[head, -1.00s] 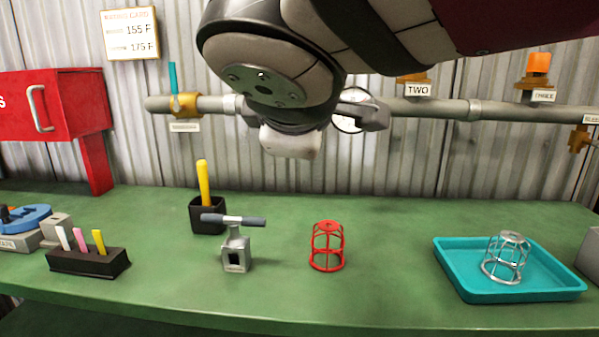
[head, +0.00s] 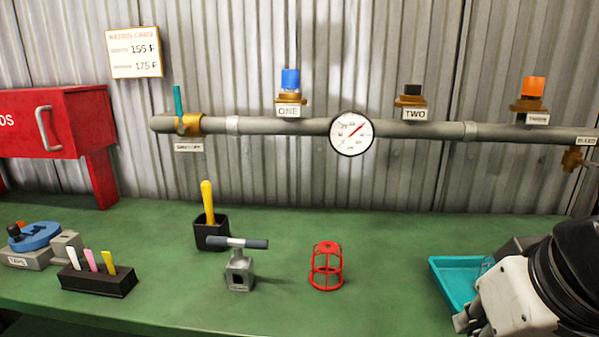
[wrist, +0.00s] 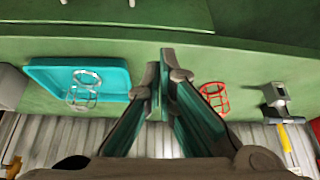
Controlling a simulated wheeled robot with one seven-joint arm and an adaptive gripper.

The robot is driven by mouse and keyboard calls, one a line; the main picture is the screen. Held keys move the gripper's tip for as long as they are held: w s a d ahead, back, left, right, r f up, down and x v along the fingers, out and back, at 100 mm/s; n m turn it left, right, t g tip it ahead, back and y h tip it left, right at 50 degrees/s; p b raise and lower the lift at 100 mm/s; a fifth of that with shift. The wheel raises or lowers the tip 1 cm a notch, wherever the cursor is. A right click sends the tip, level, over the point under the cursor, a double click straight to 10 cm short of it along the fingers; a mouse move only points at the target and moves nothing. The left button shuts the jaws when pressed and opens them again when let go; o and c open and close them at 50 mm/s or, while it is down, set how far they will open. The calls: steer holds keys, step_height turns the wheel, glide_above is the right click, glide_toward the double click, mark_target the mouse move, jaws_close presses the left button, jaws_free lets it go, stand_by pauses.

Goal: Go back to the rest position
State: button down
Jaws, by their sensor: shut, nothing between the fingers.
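My gripper (head: 466,322) is at the lower right of the head view, in front of the teal tray and partly cut off by the frame edge. In the wrist view my gripper (wrist: 160,85) has its fingers together with nothing between them. It hangs over the green bench, between the teal tray and the red cage as that view shows them.
A red wire cage (head: 326,268) stands on the green bench (head: 180,295). The teal tray (head: 452,275) holds a silver cage (wrist: 82,92). A T-handled block (head: 239,270), black cup (head: 211,234) and marker holder (head: 98,281) stand left. A gauged pipe (head: 290,127) runs behind.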

steer(key=s+r+p, duration=0.5)
steer(key=r+p, duration=0.6)
steer(key=s+r+g+p, duration=0.1)
steer(key=s+r+p, duration=0.5)
steer(key=r+p, duration=0.5)
steer(key=shift+d+r+p, duration=0.15)
steer(key=shift+r+p, duration=0.1)
steer(key=shift+p, duration=0.5)
